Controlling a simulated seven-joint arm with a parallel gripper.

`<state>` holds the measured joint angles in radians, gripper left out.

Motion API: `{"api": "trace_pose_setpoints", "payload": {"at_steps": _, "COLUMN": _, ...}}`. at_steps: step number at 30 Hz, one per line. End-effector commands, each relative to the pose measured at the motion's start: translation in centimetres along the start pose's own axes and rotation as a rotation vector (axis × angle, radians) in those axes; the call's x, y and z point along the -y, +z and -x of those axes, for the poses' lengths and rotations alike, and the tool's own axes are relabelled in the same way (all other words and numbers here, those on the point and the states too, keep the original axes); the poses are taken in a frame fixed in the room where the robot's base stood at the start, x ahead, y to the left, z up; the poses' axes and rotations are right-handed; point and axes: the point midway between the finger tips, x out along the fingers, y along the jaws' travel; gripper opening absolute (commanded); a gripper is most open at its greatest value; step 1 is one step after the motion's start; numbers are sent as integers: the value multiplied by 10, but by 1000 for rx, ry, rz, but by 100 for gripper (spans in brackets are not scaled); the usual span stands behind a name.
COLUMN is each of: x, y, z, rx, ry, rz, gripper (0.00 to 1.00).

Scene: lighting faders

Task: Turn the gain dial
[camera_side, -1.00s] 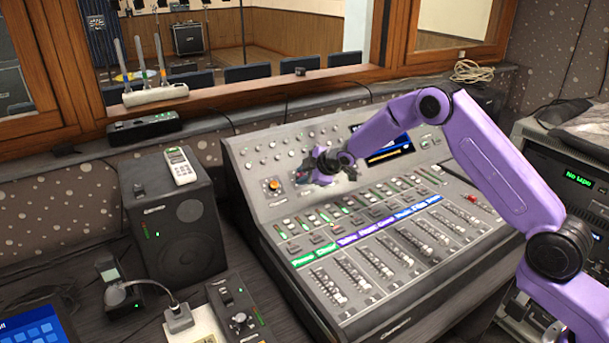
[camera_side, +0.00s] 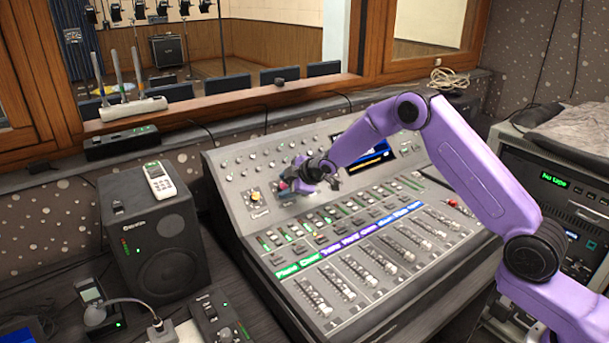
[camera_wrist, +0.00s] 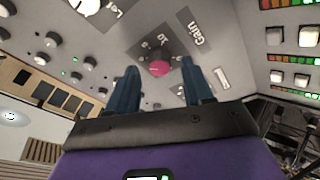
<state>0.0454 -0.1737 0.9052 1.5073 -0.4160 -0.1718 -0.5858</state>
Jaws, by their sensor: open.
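The gain dial (camera_wrist: 160,66) has a dark base and a pink cap. It sits on a grey plate on the console's upper panel, beside the printed word "Gain". In the wrist view my gripper (camera_wrist: 159,70) is open, with one blue finger on each side of the dial. Gaps show between the fingers and the pink cap. I cannot tell how far the fingertips are from the panel. In the side view my gripper (camera_side: 289,184) is at the upper panel and largely hides the dial. A yellow-capped dial (camera_side: 255,196) stands just left of it.
The mixing console (camera_side: 232,225) has faders in front and a screen (camera_side: 372,158) right of the gripper. A speaker (camera_side: 160,245) stands left.

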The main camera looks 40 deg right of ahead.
Motion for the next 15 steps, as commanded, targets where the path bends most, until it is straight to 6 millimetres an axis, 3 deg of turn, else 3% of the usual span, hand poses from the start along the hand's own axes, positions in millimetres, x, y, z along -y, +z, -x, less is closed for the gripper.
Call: {"api": "trace_pose_setpoints", "payload": {"at_steps": 15, "x": -1, "y": -1, "z": 77, "rx": -2, "ry": 3, "rz": 1, "gripper": 51}}
